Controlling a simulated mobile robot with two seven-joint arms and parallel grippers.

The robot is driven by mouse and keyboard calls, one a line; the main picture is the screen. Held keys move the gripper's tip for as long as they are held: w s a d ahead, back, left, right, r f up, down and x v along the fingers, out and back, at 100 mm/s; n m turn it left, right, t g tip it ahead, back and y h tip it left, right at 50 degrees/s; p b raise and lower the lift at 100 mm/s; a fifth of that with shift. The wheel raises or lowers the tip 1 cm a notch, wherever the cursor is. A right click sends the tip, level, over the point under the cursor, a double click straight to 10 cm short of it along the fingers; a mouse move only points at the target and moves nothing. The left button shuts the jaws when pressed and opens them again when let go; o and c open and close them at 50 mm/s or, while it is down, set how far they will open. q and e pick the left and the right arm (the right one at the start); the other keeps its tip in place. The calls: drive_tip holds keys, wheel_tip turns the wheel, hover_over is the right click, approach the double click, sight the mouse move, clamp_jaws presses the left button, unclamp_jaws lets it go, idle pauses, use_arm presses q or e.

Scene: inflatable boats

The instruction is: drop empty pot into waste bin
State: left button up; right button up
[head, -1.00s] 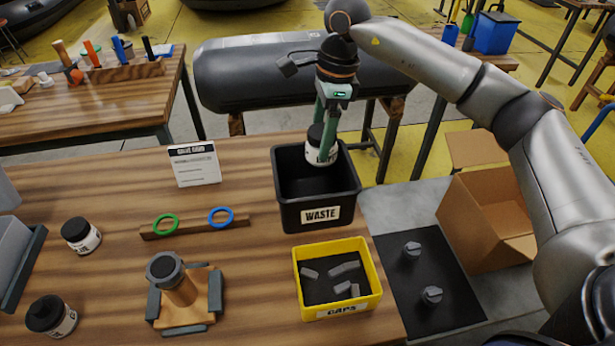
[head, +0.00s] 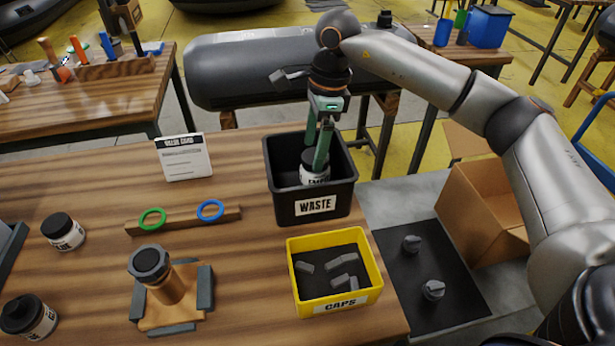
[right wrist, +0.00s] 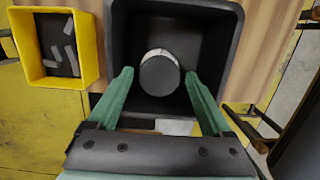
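The black waste bin (head: 281,209) stands on the wooden bench, with a white WASTE label on its front. The empty pot (head: 314,176), white with a black lid, is inside the bin; its lower part is partly hidden by the front wall. In the right wrist view the pot (right wrist: 160,74) shows from above, inside the bin (right wrist: 225,30). My right gripper (head: 316,160) points down into the bin above the pot. Its green fingers (right wrist: 158,78) are spread, with a gap on each side of the pot. My left gripper is out of view.
A yellow CAPS tray (head: 334,304) with grey pieces stands in front of the bin. Two black-lidded pots (head: 63,232) (head: 28,317) stand at left. A wooden stand (head: 170,290), a rack with green and blue rings (head: 182,222) and a card (head: 184,158) are nearby.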

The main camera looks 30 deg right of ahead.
drive_tip(key=shift+o, duration=1)
wheel_tip(320, 180, up, 12)
drive_tip(key=d, duration=0.1)
drive_tip(key=shift+s+d+r+p, duration=0.2)
drive_tip(key=shift+d+p, duration=0.2)
